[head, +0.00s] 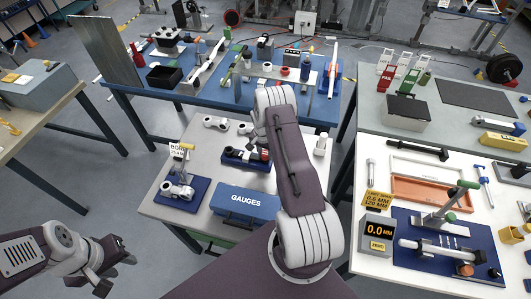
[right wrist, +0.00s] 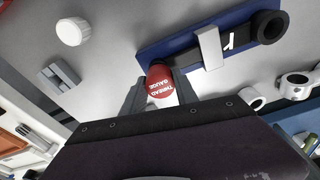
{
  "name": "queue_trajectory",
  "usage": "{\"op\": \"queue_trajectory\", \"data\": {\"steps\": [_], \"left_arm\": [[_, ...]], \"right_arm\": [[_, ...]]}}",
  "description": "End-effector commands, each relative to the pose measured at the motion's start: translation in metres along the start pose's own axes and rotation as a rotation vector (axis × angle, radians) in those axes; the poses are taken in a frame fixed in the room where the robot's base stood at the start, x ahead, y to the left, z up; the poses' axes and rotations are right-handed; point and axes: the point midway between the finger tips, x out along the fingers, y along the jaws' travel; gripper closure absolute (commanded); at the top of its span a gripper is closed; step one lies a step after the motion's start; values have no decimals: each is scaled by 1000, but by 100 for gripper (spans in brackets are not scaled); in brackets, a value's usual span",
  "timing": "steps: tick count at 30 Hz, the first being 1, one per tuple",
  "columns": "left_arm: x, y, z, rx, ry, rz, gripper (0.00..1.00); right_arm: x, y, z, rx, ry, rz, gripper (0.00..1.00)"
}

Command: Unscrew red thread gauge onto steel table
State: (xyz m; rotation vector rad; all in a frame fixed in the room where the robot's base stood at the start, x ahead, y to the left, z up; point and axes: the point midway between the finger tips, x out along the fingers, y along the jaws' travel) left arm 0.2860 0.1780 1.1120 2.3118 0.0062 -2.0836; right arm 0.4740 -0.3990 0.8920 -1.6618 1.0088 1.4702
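The red thread gauge (right wrist: 160,82), with white lettering, is at the end of a dark part on a blue base (right wrist: 210,45) in the right wrist view. My right gripper (right wrist: 160,88) has a finger on each side of the gauge, and they appear closed against it. In the head view the blue base (head: 238,159) stands on the steel table (head: 206,151). My left gripper (head: 116,273) is open and empty at the lower left, away from the table.
A blue GAUGES box (head: 245,203) and a blue fixture (head: 182,191) with a clamp stand on the steel table. A white round cap (right wrist: 72,31) and a grey block (right wrist: 59,77) lie left of the gauge, with bare steel between.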

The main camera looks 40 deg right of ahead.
Motion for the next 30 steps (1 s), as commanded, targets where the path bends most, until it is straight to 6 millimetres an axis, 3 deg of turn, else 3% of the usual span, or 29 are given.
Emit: {"op": "queue_trajectory", "data": {"steps": [2, 3, 6, 30], "left_arm": [[0, 0, 0, 0, 0, 0, 64], [0, 0, 0, 0, 0, 0, 64], [0, 0, 0, 0, 0, 0, 64], [-20, 0, -2, 0, 0, 0, 64]], "right_arm": [[0, 0, 0, 0, 0, 0, 100], [0, 0, 0, 0, 0, 0, 73], [0, 0, 0, 0, 0, 0, 100], [-33, 0, -4, 0, 0, 0, 100]]}}
